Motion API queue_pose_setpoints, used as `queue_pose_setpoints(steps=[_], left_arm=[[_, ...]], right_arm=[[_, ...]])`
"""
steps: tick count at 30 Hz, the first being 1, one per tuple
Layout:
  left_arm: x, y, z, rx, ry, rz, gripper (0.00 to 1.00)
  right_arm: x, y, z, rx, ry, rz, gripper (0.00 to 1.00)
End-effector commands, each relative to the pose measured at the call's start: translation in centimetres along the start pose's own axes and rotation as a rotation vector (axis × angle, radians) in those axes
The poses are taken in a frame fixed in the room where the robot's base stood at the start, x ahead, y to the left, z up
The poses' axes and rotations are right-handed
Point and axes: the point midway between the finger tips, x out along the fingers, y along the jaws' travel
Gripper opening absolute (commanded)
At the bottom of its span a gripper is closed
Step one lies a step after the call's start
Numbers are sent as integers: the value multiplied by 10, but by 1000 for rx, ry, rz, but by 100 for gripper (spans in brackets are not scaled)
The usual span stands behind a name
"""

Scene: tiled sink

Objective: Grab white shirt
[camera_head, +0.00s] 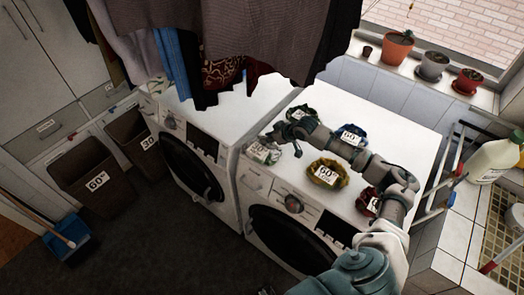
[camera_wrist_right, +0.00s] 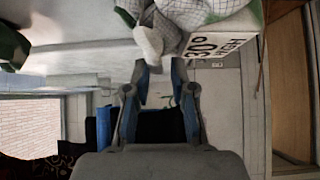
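A crumpled white checkered cloth (camera_head: 263,152), probably the white shirt, lies at the front left corner of the right washing machine's top. In the right wrist view the cloth (camera_wrist_right: 205,12) is at the top, with a "30° HIGH" label on it. My right gripper (camera_head: 283,142) reaches over the machine from the right, right beside the cloth. Its two fingers (camera_wrist_right: 160,68) are apart, with the cloth's hanging edge just beyond the tips. I cannot tell if they touch. My left gripper is not seen.
Other labelled bundles share the machine top (camera_head: 268,107): yellow (camera_head: 327,173), blue (camera_head: 350,135), dark red (camera_head: 367,201) and dark green (camera_head: 300,111). Clothes (camera_head: 260,35) hang above. Brown bins (camera_head: 95,180) stand left; a detergent bottle (camera_head: 492,160) stands right.

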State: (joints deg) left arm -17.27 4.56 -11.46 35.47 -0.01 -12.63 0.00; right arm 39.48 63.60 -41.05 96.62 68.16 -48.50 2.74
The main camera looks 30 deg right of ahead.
Motion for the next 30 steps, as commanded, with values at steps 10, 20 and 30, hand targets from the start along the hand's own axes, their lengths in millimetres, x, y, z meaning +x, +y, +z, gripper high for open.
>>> queue_pose_setpoints(steps=[10,20,30], left_arm=[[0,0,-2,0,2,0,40],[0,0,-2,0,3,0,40],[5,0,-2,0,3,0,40]], right_arm=[[2,0,2,-1,-7,0,0],[2,-1,3,-1,-9,-1,0],[-12,-1,-13,-1,-6,-1,0]])
